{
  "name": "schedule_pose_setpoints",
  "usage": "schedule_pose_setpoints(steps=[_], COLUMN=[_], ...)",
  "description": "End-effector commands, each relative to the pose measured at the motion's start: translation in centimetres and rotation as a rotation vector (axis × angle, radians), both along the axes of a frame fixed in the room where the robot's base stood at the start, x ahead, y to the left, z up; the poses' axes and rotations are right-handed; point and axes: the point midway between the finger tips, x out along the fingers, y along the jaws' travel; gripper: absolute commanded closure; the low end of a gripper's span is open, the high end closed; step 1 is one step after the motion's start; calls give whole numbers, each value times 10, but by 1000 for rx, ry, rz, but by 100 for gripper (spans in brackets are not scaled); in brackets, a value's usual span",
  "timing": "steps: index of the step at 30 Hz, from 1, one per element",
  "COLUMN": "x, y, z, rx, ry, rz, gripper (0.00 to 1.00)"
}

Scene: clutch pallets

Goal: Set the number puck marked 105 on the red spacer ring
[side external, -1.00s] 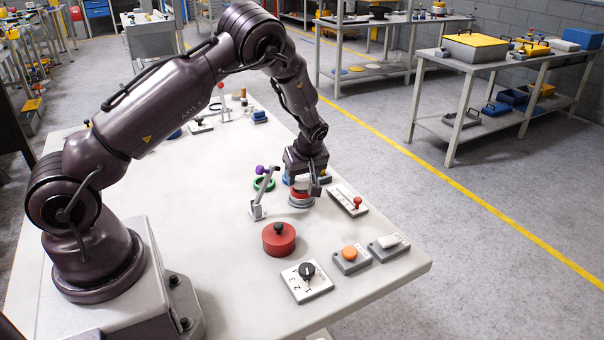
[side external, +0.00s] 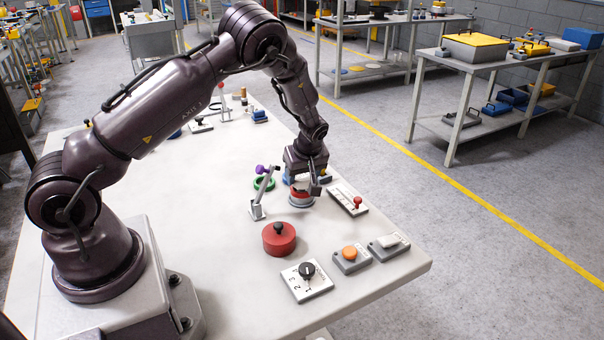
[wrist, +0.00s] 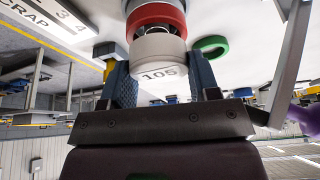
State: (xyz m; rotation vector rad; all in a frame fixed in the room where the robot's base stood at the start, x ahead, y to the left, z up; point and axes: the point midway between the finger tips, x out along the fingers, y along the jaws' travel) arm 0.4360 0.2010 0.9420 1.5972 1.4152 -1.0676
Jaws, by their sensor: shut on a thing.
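The white number puck (wrist: 160,50) marked 105 is held between the two blue-grey fingers of my gripper (wrist: 162,80), its number facing the wrist camera. The red spacer ring (wrist: 155,14) lies directly beyond the puck in the wrist view. A dark gap with shiny parts shows between them, and I cannot tell whether they touch. In the side view my gripper (side external: 306,184) is right over the red ring (side external: 300,193), which sits on a round grey base (side external: 301,203). The puck is mostly hidden there by the gripper.
A green ring (side external: 264,184) and a grey lever with a purple knob (side external: 257,197) stand close on the left. A red lidded pot (side external: 279,239), dial plate (side external: 307,281) and orange button box (side external: 350,259) stand nearer the camera.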

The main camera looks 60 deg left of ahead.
Motion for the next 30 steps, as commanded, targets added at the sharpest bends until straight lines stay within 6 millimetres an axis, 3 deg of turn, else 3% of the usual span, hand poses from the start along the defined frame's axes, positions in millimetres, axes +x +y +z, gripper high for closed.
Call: schedule_pose_setpoints(steps=[15,30], x=[0,0], y=[0,0], z=[15,15], rx=[0,0], ry=[0,0], rz=[0,0], gripper=[66,66])
